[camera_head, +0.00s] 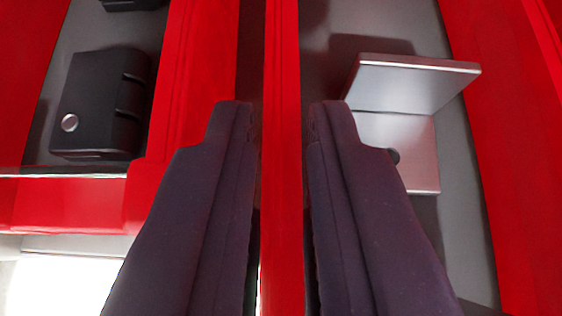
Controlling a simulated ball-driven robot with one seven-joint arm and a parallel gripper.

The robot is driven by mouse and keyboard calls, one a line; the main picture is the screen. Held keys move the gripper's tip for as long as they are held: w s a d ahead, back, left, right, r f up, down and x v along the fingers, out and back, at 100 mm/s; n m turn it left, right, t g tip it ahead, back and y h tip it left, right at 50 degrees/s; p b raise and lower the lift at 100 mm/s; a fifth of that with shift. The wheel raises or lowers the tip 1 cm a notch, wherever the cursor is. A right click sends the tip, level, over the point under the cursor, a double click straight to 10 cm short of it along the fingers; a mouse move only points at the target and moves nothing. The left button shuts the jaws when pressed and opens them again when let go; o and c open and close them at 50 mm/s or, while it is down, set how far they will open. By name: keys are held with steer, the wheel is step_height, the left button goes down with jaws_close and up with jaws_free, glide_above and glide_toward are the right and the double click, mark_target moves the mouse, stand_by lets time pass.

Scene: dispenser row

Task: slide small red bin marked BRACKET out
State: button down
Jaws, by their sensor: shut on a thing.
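The small red bin (505,150) is at the right and holds an L-shaped silver metal bracket (400,115) on its grey floor. No BRACKET marking shows in this view. A narrow upright red wall (282,60) runs down the middle of the picture, and it looks like the left wall of this bin. My gripper (282,112) has its two dark fingers on either side of this wall and is shut on it. The fingers hide part of the bin's floor and lower left side. The bin's front face is not clearly seen.
Another red bin (70,205) stands close at the left, with a black block with a silver knob (100,105) in it. Part of another dark thing (130,4) shows at the top left edge. A bright pale area (60,285) lies at the bottom left.

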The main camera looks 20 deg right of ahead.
steer(key=c, duration=1)
jaws_free()
steer(key=v, duration=0.7)
steer(key=shift+s+r+p, duration=0.2)
steer(key=shift+p, duration=0.2)
steer(key=shift+s+a, duration=0.1)
